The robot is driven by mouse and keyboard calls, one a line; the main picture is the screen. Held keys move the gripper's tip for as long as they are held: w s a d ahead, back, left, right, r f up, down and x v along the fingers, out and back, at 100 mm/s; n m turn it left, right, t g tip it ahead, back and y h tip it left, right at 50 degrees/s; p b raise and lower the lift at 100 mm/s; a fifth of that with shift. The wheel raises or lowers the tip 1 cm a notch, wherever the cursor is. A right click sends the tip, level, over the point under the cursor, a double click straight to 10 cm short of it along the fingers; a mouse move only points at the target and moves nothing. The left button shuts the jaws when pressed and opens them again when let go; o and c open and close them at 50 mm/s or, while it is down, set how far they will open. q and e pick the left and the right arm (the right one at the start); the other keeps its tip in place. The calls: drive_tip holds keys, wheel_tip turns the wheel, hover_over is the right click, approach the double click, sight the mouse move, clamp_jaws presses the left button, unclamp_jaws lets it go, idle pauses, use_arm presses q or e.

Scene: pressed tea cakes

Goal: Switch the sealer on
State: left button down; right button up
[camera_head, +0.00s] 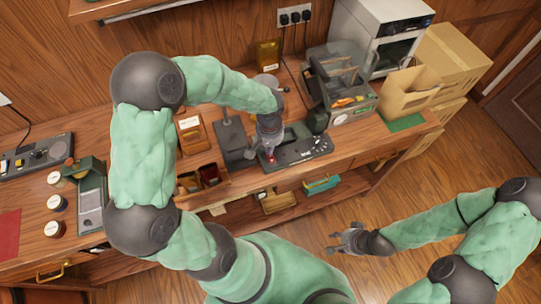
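A dark, flat device (308,149) with a control panel, which looks like the sealer, sits near the front edge of the wooden bench. A small red glow shows at its left end, by my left fingertips. My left gripper (270,152) points down over that left end, touching it or very close. Whether its fingers are open or shut is too small to tell, and they hide part of the panel. My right gripper (335,241) is over the floor in front of the bench, empty, with its fingers apart.
A grey upright unit (231,137) stands left of the device. A dark machine with a clear cover (341,88) is behind right, near an open cardboard box (408,91). Another dark panel device (38,155) lies far left. The floor at right is clear.

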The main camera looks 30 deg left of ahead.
use_arm(q)
drive_tip(key=shift+r+p, duration=1.65)
drive_tip(key=shift+r, duration=0.95)
use_arm(e)
wheel_tip(320, 180, up, 4)
drive_tip(key=shift+f, duration=0.25)
use_arm(q)
drive_tip(key=shift+s+f, duration=0.1)
use_arm(e)
drive_tip(key=shift+s, duration=0.15)
